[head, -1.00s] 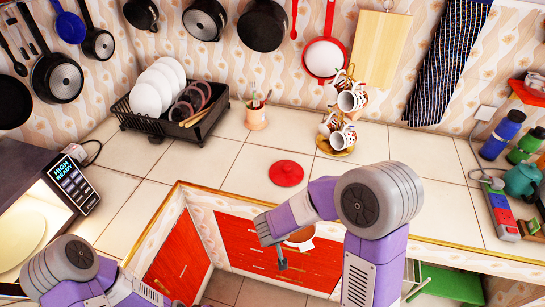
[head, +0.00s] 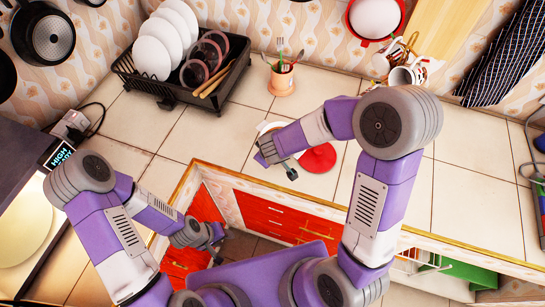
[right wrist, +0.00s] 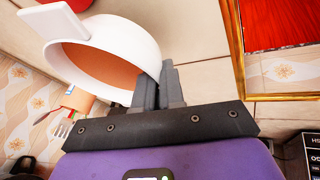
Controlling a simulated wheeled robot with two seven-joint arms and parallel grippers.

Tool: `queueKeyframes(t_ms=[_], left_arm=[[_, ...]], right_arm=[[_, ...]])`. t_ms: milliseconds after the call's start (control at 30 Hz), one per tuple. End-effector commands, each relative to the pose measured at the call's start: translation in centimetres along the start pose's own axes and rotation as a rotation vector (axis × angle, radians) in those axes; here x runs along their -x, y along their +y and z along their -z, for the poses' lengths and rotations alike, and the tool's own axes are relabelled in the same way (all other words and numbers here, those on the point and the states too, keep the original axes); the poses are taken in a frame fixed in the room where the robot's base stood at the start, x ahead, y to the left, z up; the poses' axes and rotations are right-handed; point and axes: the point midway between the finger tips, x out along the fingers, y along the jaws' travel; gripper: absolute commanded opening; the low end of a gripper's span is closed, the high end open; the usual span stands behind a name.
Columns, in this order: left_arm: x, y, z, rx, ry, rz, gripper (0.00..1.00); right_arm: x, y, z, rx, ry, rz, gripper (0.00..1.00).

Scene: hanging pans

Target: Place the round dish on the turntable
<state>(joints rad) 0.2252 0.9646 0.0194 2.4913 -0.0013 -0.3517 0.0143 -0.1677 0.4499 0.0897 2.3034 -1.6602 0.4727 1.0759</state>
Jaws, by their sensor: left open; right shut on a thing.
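The round dish (head: 264,127) is white outside with an orange inside and a flat handle. It is partly hidden behind my right gripper (head: 280,165) in the head view. In the right wrist view the dish (right wrist: 145,50) is tilted, and my right gripper (right wrist: 160,88) is shut on its rim. The turntable (head: 20,232) is a pale round plate inside the lit microwave at the far left, cut off by the frame edge. My left gripper (head: 216,240) is open and empty, in front of the red cabinets and apart from the dish.
A red lid (head: 318,158) lies on the tiled counter near my right gripper. A black dish rack (head: 175,85) with plates and a utensil cup (head: 282,80) stand at the back. The microwave's display panel (head: 60,155) stands beside its opening. Left-centre counter is clear.

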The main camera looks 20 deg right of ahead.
Motion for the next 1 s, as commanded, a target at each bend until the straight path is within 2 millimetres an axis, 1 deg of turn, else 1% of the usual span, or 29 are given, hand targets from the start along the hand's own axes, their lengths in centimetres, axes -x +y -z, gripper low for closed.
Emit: queueKeyframes(t_ms=[200, 300, 600, 767, 800, 900, 933, 1000], left_arm=[[-1.2, -0.4, 0.1, 0.000, 0.001, 0.000, 0.43], [-1.6, -0.6, 0.1, 0.000, 0.001, 0.000, 0.43], [-1.5, -0.6, 0.1, -0.001, 0.001, 0.000, 0.43], [-2.1, -0.8, 0.1, -0.001, 0.001, 0.000, 0.43], [-2.0, -0.7, 0.1, -0.001, 0.001, 0.000, 0.43], [-1.9, -0.7, 0.1, -0.001, 0.001, 0.000, 0.43], [-1.9, -0.7, 0.1, -0.001, 0.001, 0.000, 0.43], [-1.9, -0.7, 0.1, -0.001, 0.001, 0.000, 0.43]], right_arm=[[-2.5, -0.8, -1.1, 0.001, -0.002, -0.001, 0.00], [-3.5, -1.1, -1.5, 0.000, -0.001, -0.001, 0.00], [-3.5, -1.1, -1.4, -0.001, 0.002, -0.003, 0.00], [-3.9, -1.2, -1.6, -0.001, 0.002, -0.003, 0.00], [-3.8, -1.2, -1.6, -0.001, 0.001, -0.002, 0.13], [-3.8, -1.2, -1.6, -0.001, 0.001, -0.001, 0.28], [-3.8, -1.2, -1.6, -0.001, 0.001, -0.001, 0.33], [-3.8, -1.2, -1.6, -0.001, 0.001, -0.001, 0.34]])
